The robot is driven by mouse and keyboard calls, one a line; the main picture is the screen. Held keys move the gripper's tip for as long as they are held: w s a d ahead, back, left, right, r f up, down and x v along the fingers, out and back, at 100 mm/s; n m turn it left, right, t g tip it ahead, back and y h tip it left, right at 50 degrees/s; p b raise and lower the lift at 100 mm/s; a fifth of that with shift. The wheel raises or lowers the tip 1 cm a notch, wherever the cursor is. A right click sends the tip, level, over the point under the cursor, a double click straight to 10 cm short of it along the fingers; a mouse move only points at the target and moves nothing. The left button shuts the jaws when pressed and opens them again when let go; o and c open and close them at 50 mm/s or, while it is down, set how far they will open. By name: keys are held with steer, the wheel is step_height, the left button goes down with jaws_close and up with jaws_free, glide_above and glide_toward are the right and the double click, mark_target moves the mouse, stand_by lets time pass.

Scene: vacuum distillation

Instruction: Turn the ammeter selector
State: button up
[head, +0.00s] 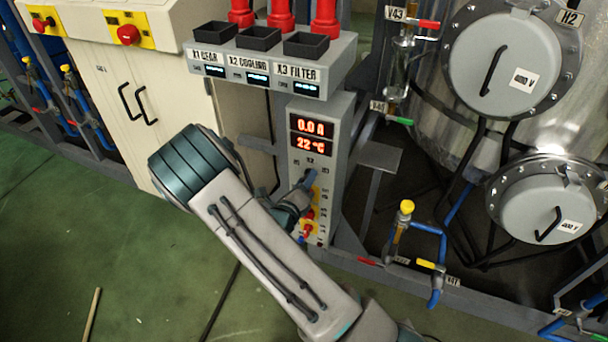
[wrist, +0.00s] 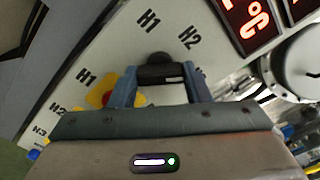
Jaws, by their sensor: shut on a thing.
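The grey instrument panel (head: 338,125) stands upright, with red displays reading 0.0 A and 22 °C (head: 311,134). My gripper (head: 304,187) reaches its front face below the displays. In the wrist view my gripper (wrist: 160,80) is shut on a black selector knob (wrist: 158,61), one finger on each side. Labels H1 and H2 (wrist: 189,38) are printed beside the knob. In the head view my gripper hides the knob, so its setting cannot be read there.
A red knob on a yellow plate (wrist: 102,96) is close beside my left finger; red controls also show lower on the panel (head: 308,229). A shelf with black trays (head: 258,39) overhangs above. Pipes and tanks (head: 508,52) stand at the right. Green floor is open at the left.

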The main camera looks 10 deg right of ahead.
steer(key=shift+a+n+p, duration=0.1)
steer(key=shift+n+p, duration=3.5)
steer(key=shift+p, duration=0.2)
steer(key=o, duration=1)
steer(key=v, duration=1.3)
steer(key=shift+s+a+b, duration=0.25)
steer(key=shift+s+b, duration=0.1)
steer(key=shift+b, duration=0.05)
